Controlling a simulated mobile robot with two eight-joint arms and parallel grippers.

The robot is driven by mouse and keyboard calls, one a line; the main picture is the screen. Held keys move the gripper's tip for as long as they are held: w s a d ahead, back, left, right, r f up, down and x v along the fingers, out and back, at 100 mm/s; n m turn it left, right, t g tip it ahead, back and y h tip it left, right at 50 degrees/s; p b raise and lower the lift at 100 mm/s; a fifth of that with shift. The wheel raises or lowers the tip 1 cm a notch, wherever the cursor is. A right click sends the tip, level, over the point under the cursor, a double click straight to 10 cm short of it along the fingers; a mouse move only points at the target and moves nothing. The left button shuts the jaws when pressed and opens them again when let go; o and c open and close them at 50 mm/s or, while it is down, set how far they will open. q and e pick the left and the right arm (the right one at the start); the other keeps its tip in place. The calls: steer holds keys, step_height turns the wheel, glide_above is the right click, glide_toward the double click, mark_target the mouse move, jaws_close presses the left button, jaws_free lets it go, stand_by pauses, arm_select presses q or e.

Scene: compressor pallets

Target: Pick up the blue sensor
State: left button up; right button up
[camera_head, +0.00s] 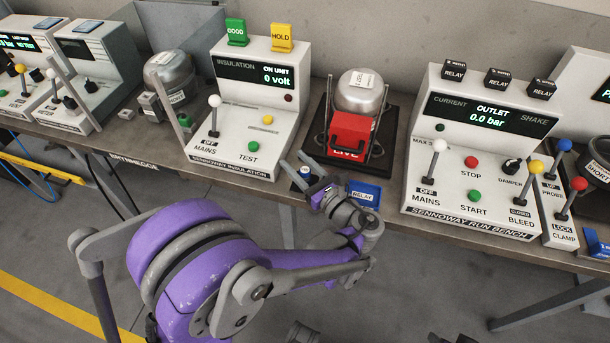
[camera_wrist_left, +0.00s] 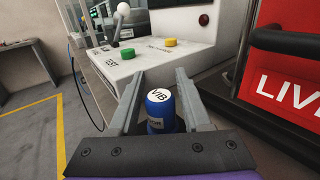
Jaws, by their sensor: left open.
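The blue sensor (camera_wrist_left: 160,108) is a short upright blue cylinder with a white top marked VIB. In the head view a small part of the sensor (camera_head: 305,171) shows at the bench's front edge, partly hidden by my gripper. My left gripper (camera_head: 297,165) is open, its fingers pointing toward the bench. In the left wrist view the two fingers (camera_wrist_left: 160,80) stand on either side of the sensor, with visible gaps. The sensor's lower end is hidden behind the gripper body.
The white insulation tester (camera_head: 235,120) stands just behind and left. A red LIVE box (camera_head: 350,135) with a metal compressor (camera_head: 361,92) stands on a dark base to the right. A blue RELAY tray (camera_head: 364,192) lies close to my gripper. The run bench unit (camera_head: 480,150) is farther right.

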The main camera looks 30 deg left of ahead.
arm_select(q)
jaws_close()
